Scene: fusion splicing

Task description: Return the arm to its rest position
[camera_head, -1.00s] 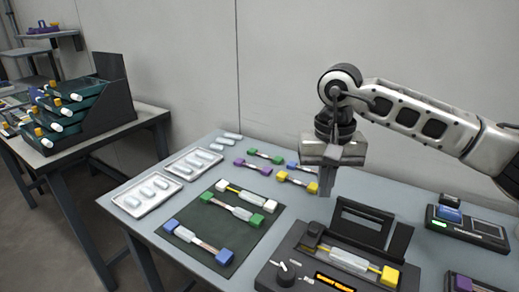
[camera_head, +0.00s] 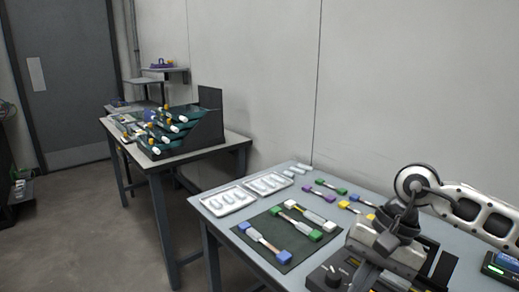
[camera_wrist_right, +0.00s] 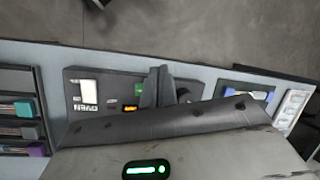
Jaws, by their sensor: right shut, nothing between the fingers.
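My right arm comes in from the right in the head view. Its gripper (camera_head: 364,276) points down in front of the fusion splicer (camera_head: 328,277) and hides much of it. In the right wrist view the two fingers (camera_wrist_right: 157,86) are together with nothing between them. The splicer (camera_wrist_right: 100,95) shows beyond them with a lit display. My left gripper is not in view.
On the table a dark mat (camera_head: 262,228) holds fibre pieces with blue, green and white ends. White trays (camera_head: 228,200) lie to its left. A dark rack of teal drawers (camera_head: 205,130) stands on another table (camera_head: 238,140). Open floor (camera_head: 90,230) lies at left.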

